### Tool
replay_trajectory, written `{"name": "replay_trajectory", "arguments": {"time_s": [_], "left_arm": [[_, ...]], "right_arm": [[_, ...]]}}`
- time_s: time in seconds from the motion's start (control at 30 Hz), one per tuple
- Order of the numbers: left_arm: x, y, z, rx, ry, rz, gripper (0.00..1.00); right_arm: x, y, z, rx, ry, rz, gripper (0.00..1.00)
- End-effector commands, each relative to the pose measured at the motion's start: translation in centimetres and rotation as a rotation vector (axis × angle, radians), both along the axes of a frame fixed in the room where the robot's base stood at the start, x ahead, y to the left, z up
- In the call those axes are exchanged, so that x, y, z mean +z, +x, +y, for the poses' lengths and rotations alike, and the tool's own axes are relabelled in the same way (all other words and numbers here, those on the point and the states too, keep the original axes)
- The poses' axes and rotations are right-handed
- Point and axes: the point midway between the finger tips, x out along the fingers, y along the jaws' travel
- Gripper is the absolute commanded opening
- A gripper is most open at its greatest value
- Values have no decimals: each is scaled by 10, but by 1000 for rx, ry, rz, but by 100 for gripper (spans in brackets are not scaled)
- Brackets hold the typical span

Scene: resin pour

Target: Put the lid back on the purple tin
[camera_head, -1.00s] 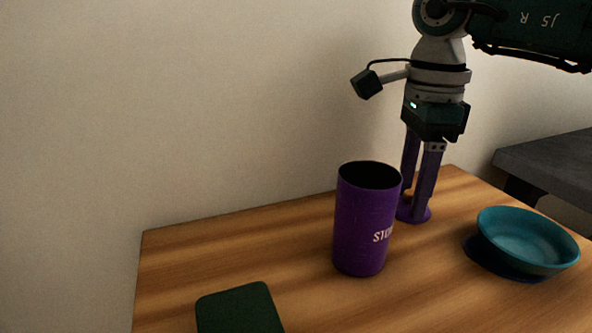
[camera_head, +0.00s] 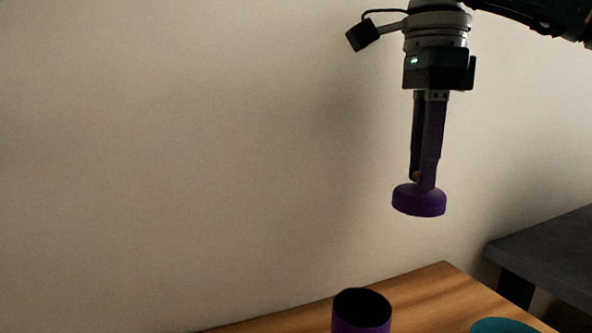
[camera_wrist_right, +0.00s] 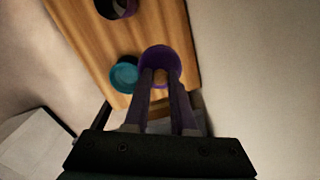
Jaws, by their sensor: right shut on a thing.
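My right gripper (camera_head: 423,178) is shut on the small knob of the purple lid (camera_head: 419,203) and holds it in the air, roughly level, well above the table. The lid also shows below the fingers in the right wrist view (camera_wrist_right: 160,54). The purple tin (camera_head: 360,326) stands on the table, lower and to the left of the lid in the head view, with its dark open mouth up. Its lower part is cut off by the frame edge. The tin is partly seen at the top of the right wrist view (camera_wrist_right: 118,12). My left gripper is not in view.
A dark grey surface (camera_head: 550,250) stands beyond the table at the right. A plain wall is behind. The air between lid and tin is clear.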

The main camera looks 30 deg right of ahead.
Motion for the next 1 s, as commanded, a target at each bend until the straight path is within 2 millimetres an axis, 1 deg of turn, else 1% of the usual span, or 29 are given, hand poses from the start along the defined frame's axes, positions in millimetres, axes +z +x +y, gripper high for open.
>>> {"name": "replay_trajectory", "arguments": {"time_s": [0.03,0.07,0.17,0.2,0.3,0.4,0.5,0.6,0.7,0.83,1.0], "left_arm": [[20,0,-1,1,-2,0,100],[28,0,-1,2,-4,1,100],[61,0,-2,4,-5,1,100],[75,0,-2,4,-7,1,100],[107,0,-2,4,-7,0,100],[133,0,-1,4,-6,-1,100],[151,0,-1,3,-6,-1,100],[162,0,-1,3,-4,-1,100],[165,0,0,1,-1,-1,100],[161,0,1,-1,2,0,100],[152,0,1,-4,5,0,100]], "right_arm": [[10,0,5,-15,0,4,0],[11,0,8,-30,0,6,0],[11,0,25,-92,0,8,0],[10,-2,32,-121,1,9,0],[6,-8,54,-189,1,7,0],[2,-17,75,-251,1,5,0],[-2,-26,93,-303,2,2,0],[-5,-33,106,-340,0,0,0],[-9,-37,112,-361,0,-3,0],[-16,-39,114,-370,0,-3,0],[-27,-38,114,-370,0,-3,0]]}}
